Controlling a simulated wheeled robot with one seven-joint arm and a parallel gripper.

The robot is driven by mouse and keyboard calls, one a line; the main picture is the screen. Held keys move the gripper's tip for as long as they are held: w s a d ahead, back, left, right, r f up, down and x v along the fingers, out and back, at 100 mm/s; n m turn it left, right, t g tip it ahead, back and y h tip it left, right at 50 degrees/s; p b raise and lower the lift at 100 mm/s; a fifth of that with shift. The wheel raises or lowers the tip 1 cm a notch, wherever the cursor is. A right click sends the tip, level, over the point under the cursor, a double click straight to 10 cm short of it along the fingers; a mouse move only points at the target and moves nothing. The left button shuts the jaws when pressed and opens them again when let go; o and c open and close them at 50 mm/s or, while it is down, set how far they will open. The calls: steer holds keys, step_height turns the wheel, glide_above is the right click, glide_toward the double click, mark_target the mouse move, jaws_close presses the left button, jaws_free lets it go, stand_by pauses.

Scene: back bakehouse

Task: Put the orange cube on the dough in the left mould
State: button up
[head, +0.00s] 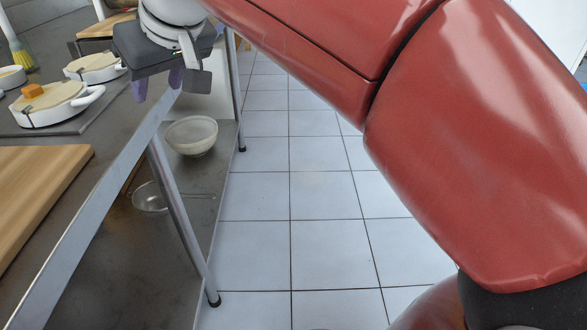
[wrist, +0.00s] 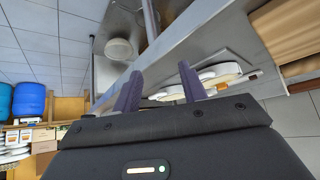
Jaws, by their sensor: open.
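The orange cube (head: 33,91) rests on the pale dough in the nearer, left-hand white mould (head: 48,116), near the dough's left rear edge. A second white mould (head: 95,76) with dough stands behind it to the right, with no cube on it. In the wrist view the moulds show beyond the fingers, one white mould (wrist: 222,72) clearest, with a small orange patch that looks like the cube (wrist: 253,76) by its rim. My gripper (head: 157,84) is open and empty, over the table's right edge, to the right of the moulds and apart from them.
A wooden board (head: 40,180) lies at the table's near left. A brush (head: 20,52) and a small white bowl (head: 11,77) are at the far left. A bowl (head: 191,136) and a strainer (head: 150,197) sit on the lower shelf. The tiled floor to the right is clear.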

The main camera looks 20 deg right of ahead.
steer(key=s+d+f+m+h, duration=0.1)
steer(key=s+d+f, duration=0.3)
steer(key=f, duration=0.3)
steer(key=s+d+f+m+h, duration=0.1)
steer(key=s+d+f+m, duration=0.1)
steer(key=s+d+f, duration=0.3)
steer(key=s+d+f+m+g+h, duration=0.1)
steer(key=s+d+f, duration=0.4)
steer(key=f, duration=0.6)
steer(key=shift+s+m+h, duration=0.3)
steer(key=shift+s+m, duration=0.3)
steer(key=shift+s, duration=0.6)
